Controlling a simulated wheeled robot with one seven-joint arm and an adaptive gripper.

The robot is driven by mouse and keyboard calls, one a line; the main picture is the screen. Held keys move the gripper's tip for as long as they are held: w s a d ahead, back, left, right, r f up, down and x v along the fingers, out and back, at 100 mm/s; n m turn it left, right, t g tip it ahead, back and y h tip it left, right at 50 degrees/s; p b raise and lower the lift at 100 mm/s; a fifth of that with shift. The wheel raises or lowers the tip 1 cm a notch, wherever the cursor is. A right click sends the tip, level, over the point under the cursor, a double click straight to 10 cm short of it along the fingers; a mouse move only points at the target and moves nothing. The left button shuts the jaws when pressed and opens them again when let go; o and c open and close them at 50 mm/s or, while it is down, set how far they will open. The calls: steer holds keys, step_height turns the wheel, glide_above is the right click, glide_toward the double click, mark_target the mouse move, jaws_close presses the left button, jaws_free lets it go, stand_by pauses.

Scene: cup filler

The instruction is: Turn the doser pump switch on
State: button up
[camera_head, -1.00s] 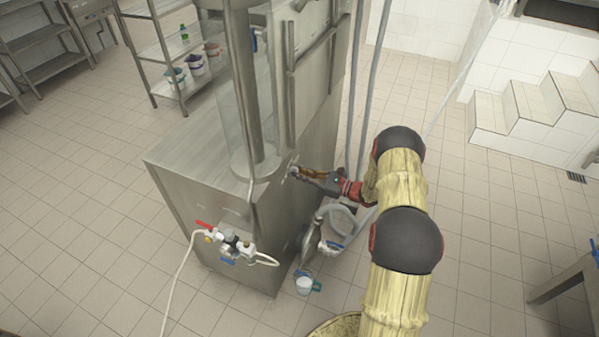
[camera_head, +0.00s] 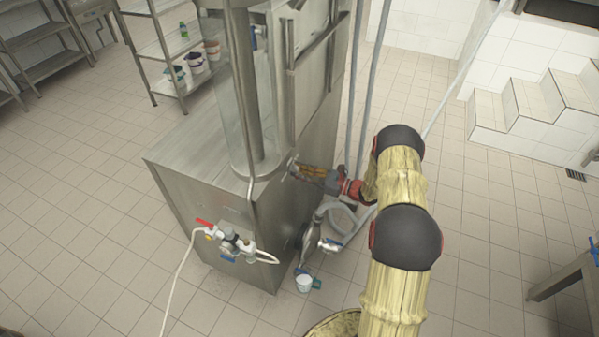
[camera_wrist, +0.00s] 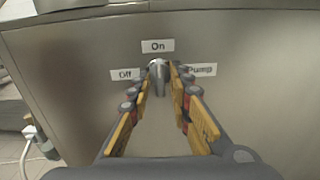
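The doser pump switch (camera_wrist: 158,70) is a small grey metal lever knob on the steel panel of the machine. In the wrist view the labels "On" (camera_wrist: 157,46), "Off" (camera_wrist: 125,74) and "Pump" (camera_wrist: 201,69) stand above, left and right of it. The lever looks upright, with its top towards "On". My gripper (camera_wrist: 161,76) has one fingertip on each side of the switch, very close to it. Whether both fingertips press on it cannot be seen. In the head view my gripper (camera_head: 294,170) reaches the machine's right side, and the switch is hardly visible.
The steel machine (camera_head: 195,165) carries a glass cylinder on top. A valve with a red handle (camera_head: 205,223) is on its front. A pipe with a blue-handled valve (camera_head: 331,244) runs below my arm.

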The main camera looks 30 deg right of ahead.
steer(key=shift+o, duration=0.6)
steer(key=shift+d, duration=0.1)
steer(key=v, duration=1.1)
steer(key=shift+s+d, duration=0.2)
steer(key=shift+s, duration=0.15)
